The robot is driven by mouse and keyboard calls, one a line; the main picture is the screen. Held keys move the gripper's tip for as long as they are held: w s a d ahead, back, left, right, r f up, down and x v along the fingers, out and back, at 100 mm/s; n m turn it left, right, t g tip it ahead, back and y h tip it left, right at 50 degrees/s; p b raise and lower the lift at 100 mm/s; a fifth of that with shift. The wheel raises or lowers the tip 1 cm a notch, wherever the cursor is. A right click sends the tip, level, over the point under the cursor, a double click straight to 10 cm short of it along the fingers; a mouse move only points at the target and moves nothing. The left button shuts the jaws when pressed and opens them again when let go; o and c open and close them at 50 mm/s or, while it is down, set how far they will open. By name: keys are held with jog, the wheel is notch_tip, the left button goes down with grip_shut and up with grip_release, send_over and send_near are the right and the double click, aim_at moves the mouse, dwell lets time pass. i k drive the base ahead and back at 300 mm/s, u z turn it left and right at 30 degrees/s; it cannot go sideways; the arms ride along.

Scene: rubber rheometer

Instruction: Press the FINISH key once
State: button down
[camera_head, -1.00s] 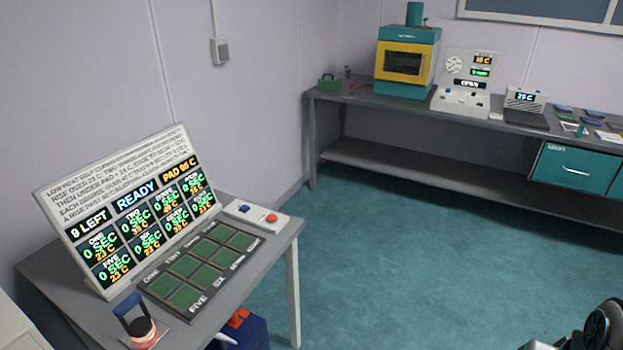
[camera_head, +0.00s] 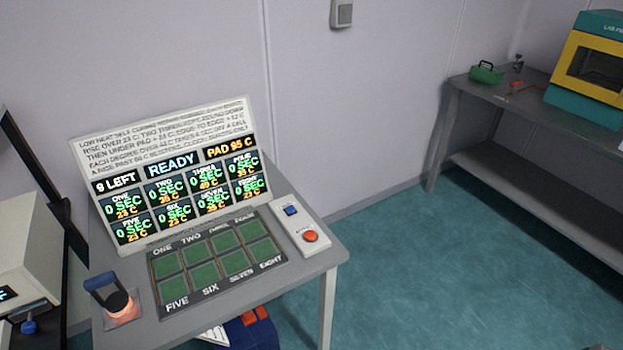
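A white key box (camera_head: 300,225) lies at the right end of the near grey table. It carries a blue key (camera_head: 291,210) and a round orange-red key (camera_head: 310,236). The small lettering by the keys is too blurred to read, so I cannot tell which one is FINISH. Behind it stands a tilted display board (camera_head: 175,180) reading "9 LEFT", "READY" and "PAD 95 C", with eight numbered cells at 0 SEC. My gripper is not in view.
A green-celled pad (camera_head: 218,262) lies before the board. A blue-handled weight with a glowing base (camera_head: 118,300) sits at the table's left. A white machine (camera_head: 25,255) is at the far left. Open teal floor (camera_head: 430,270) lies right of the table; a bench (camera_head: 520,130) stands beyond.

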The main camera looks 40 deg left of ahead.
aim_at(289, 209)
jog(key=u, duration=1)
jog(key=i, duration=1)
jog(key=u, duration=0.95)
